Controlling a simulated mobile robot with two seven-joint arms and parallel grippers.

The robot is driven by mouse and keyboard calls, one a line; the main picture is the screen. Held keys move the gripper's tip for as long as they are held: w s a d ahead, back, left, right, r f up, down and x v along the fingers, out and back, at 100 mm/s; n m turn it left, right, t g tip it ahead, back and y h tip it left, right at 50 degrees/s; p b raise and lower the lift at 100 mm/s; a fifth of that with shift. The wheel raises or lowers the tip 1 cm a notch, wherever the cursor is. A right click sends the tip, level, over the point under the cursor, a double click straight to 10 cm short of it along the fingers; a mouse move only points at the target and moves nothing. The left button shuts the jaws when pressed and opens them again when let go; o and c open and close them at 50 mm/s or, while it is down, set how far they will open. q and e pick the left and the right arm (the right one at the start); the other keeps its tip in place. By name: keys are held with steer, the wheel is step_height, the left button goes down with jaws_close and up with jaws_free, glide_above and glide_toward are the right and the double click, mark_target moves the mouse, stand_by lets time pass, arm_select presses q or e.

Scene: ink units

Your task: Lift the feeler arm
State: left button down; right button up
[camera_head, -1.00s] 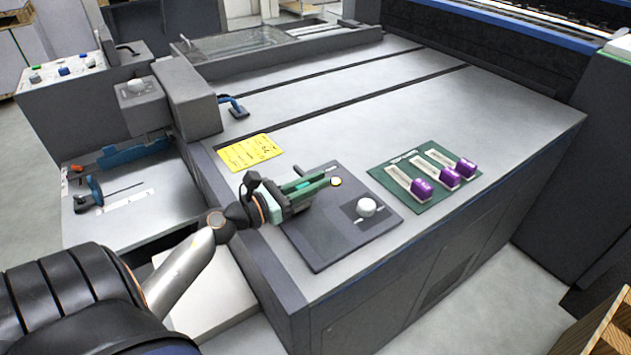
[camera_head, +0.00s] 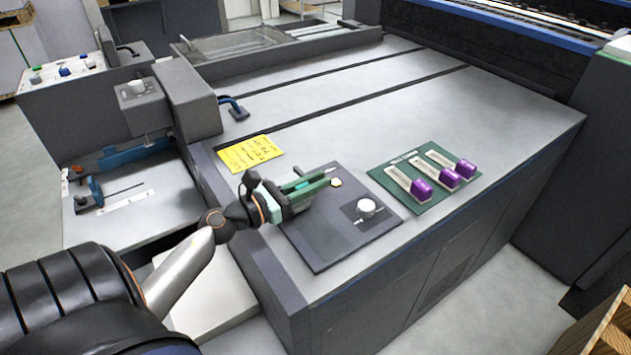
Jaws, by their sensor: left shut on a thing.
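My left gripper (camera_head: 318,181), with green fingers, is low over the panel's far left part, beside the button. It is shut on a small part there. A thin pale end (camera_head: 331,169) shows just past the fingertips and appears to belong to the feeler arm. The fingers hide most of it, so I cannot tell how far it is raised. My right gripper is not in view.
A yellow note (camera_head: 249,153) lies behind the gripper. A green plate (camera_head: 410,196) with three purple-ended sliders is to the right. A blue lever (camera_head: 235,108) and a grey housing (camera_head: 190,97) stand at the back left. The machine top (camera_head: 400,105) behind is mostly clear.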

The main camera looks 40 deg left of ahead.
arm_select(q)
steer(key=shift+w+a+r+n+p, duration=0.1)
steer(key=shift+a+r+n+p, duration=0.25)
steer(key=shift+r+n+p, duration=0.5)
steer(key=shift+w+a+r+n+p, duration=0.1)
steer(key=shift+a+r+n+p, duration=0.25)
steer(key=shift+n+p, duration=0.55)
steer(key=w+a+r+n+p, duration=0.1)
steer(key=a+n+p, duration=0.5)
steer(key=n, duration=0.6)
steer(key=shift+w+a+r, duration=0.3)
steer(key=shift+w+a, duration=0.35)
steer(key=shift+a, duration=0.45)
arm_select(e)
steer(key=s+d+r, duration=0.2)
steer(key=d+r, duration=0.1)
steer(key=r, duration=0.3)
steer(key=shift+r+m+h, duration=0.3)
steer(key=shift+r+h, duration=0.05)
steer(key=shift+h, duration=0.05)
arm_select(q)
steer(key=shift+n, duration=0.25)
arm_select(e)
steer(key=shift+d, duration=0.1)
arm_select(q)
steer(key=c, duration=0.8)
jaws_free()
steer(key=shift+c, duration=0.2)
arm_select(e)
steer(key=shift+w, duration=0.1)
